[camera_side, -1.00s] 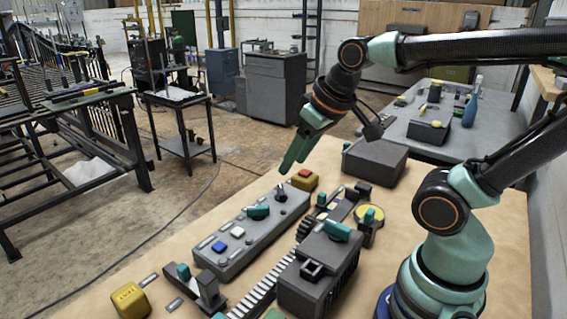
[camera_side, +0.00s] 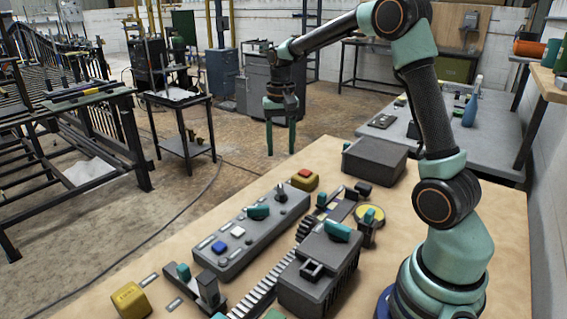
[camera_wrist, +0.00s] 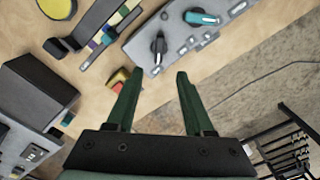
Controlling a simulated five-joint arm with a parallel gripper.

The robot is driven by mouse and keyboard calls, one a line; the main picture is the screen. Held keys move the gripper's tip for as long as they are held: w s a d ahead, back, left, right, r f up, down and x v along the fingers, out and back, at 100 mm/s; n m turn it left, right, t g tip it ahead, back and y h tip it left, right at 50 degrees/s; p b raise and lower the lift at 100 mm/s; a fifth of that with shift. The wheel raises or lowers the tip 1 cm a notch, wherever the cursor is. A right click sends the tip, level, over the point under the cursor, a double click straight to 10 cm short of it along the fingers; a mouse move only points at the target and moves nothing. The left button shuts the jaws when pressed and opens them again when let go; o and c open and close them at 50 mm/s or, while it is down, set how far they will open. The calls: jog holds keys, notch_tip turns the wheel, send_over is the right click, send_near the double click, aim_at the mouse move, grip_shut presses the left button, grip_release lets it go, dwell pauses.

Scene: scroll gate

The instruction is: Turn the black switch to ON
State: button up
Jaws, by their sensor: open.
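The black switch (camera_side: 281,191) is a small knob at the far end of the grey control panel (camera_side: 236,259) in the side view. In the wrist view the black switch (camera_wrist: 158,47) is at upper centre, ahead of my fingertips and apart from them. Its ON marking is too small to read. A teal switch (camera_side: 258,211) sits beside it on the same panel, and shows in the wrist view (camera_wrist: 202,18). My gripper (camera_side: 281,153) points down, open and empty, raised beyond the panel's far end. Its two green fingers (camera_wrist: 157,75) are spread in the wrist view.
A yellow block with a red button (camera_side: 305,179) stands by the panel's far end. A dark grey box (camera_side: 374,161) and a grey machine with a teal lever (camera_side: 318,276) stand to the right. A yellow block (camera_side: 130,300) lies at front left.

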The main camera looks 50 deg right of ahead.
aim_at(281, 189)
notch_tip(281, 189, down, 12)
jog(key=shift+d+f, duration=0.1)
jog(key=shift+f, duration=0.1)
dwell(0.4)
grip_shut()
